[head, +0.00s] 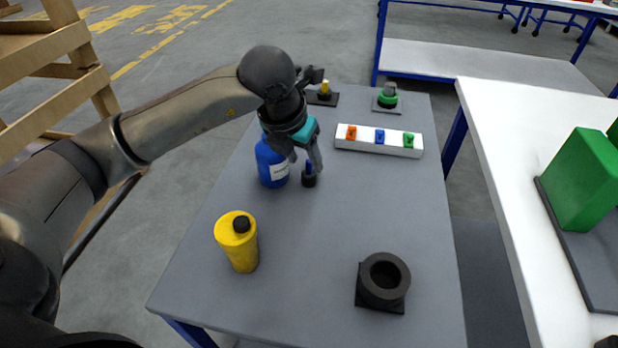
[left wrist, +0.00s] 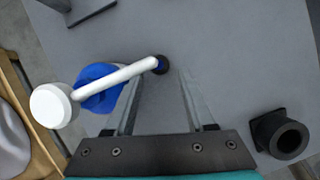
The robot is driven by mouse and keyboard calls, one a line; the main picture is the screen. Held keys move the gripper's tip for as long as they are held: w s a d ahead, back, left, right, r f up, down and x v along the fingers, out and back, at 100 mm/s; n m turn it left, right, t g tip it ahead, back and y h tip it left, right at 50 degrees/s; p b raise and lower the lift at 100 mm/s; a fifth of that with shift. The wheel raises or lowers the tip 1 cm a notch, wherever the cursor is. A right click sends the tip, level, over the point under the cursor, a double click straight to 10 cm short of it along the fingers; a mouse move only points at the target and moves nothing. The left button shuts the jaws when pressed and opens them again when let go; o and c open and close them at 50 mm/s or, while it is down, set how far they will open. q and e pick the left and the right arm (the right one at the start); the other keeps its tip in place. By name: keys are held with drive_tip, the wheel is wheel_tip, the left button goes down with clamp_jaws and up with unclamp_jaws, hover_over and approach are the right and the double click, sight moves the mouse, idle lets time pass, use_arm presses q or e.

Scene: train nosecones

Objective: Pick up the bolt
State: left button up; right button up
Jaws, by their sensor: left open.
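A small upright piece with a blue top and dark base (head: 309,179), which looks like the bolt, stands on the grey table. My left gripper (head: 305,163) is open and empty, pointing down just above it. In the left wrist view the blue and dark piece (left wrist: 160,65) shows between the tips of my left gripper (left wrist: 158,78), with no clear contact. A blue bottle (head: 270,165) stands close on the left of the gripper. In the left wrist view the bottle's white nozzle (left wrist: 115,78) reaches across to the piece and partly covers it. My right gripper is not in view.
A yellow bottle (head: 240,245) and a black ring holder (head: 383,283) stand nearer. A white block with coloured pieces (head: 378,147), a green-topped fixture (head: 388,97) and a yellow-topped fixture (head: 323,95) stand farther back. The table's middle (head: 330,225) is clear.

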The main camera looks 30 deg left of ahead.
sight(307, 170)
use_arm(q)
drive_tip(key=shift+b+x, duration=0.75)
drive_tip(key=shift+x, duration=1.4)
drive_tip(key=shift+w+a+f, duration=0.1)
drive_tip(key=shift+f, duration=0.5)
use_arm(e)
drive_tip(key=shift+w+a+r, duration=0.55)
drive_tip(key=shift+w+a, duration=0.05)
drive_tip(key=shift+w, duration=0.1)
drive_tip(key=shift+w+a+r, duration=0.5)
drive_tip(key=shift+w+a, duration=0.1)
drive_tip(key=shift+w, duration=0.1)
use_arm(q)
drive_tip(key=shift+c, duration=0.3)
clamp_jaws()
